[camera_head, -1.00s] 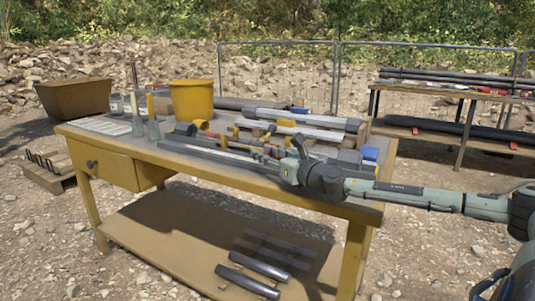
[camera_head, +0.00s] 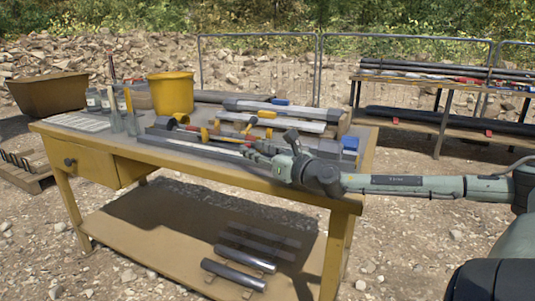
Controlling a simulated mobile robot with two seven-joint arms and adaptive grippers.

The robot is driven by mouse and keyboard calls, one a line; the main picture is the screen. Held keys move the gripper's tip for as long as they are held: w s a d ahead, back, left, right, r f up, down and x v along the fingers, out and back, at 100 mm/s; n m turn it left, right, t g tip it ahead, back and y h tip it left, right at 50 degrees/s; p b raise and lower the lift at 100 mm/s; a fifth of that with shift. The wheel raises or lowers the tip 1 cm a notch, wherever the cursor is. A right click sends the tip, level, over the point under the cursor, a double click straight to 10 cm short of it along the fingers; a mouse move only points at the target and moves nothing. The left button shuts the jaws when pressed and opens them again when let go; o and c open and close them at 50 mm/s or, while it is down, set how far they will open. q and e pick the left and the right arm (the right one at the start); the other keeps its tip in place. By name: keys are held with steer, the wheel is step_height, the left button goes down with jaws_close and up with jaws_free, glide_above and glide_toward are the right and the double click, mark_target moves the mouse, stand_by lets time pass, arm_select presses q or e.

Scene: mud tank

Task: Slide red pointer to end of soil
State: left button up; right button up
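A long grey tray (camera_head: 196,147) with a pale strip along its front lies on the yellow table (camera_head: 215,172). It looks like the soil holder, but I cannot clearly make out the soil or its end. The red pointer is too small or hidden to tell. My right gripper (camera_head: 262,151) comes in from the right, low over the right part of this tray. Its fingers are small and blend with the tray behind, so I cannot tell whether they are open or touch anything. My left gripper is not in view.
A yellow bucket (camera_head: 171,93) and clear bottles (camera_head: 123,118) stand at the table's back left. Long sampler tubes (camera_head: 285,122) lie behind the tray. A blue block (camera_head: 349,143) is near the right end. A second table (camera_head: 440,122) with dark pipes stands at the back right.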

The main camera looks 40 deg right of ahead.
steer(key=shift+s+d+r, duration=0.1)
steer(key=shift+s, duration=1.95)
steer(key=shift+s, duration=0.1)
